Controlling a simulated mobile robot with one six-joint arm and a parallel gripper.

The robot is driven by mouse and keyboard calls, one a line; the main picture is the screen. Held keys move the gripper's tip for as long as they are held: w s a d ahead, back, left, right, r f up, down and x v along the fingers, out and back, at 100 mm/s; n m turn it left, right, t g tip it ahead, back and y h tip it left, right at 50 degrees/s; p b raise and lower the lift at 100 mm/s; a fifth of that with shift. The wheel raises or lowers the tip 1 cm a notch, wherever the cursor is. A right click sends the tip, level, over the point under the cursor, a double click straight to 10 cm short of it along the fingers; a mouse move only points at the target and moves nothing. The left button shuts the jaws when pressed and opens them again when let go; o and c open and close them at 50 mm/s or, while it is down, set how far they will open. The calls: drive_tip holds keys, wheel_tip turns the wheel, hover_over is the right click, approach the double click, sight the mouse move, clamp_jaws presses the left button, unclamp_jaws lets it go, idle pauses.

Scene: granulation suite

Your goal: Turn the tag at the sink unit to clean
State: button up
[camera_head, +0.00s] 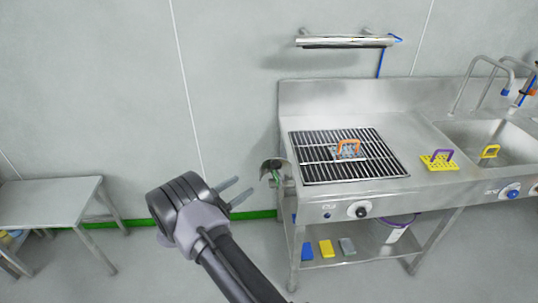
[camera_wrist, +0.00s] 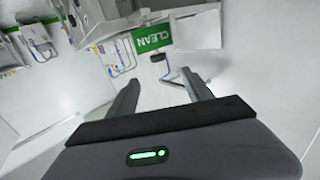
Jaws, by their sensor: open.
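The sink unit (camera_head: 345,202) is a steel bench at the right of the head view.
A grate (camera_head: 330,170) with an orange-handled tool (camera_head: 348,149) lies on the unit. A yellow piece with a purple handle (camera_head: 440,160) lies beside the basin (camera_head: 490,140). Several coloured blocks sit on the lower shelf (camera_head: 375,238). A steel table (camera_head: 50,200) stands at left.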

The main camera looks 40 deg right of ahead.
sight(277, 163)
drive_tip(key=d+b, duration=0.1)
drive_tip(key=d, duration=0.4)
drive_tip(key=w+d+b, duration=0.1)
drive_tip(key=d, duration=1.1)
drive_tip(key=shift+w+d+f+b, duration=0.15)
drive_tip(key=shift+w+b, duration=0.15)
drive_tip(key=shift+b, duration=0.1)
clamp_jaws()
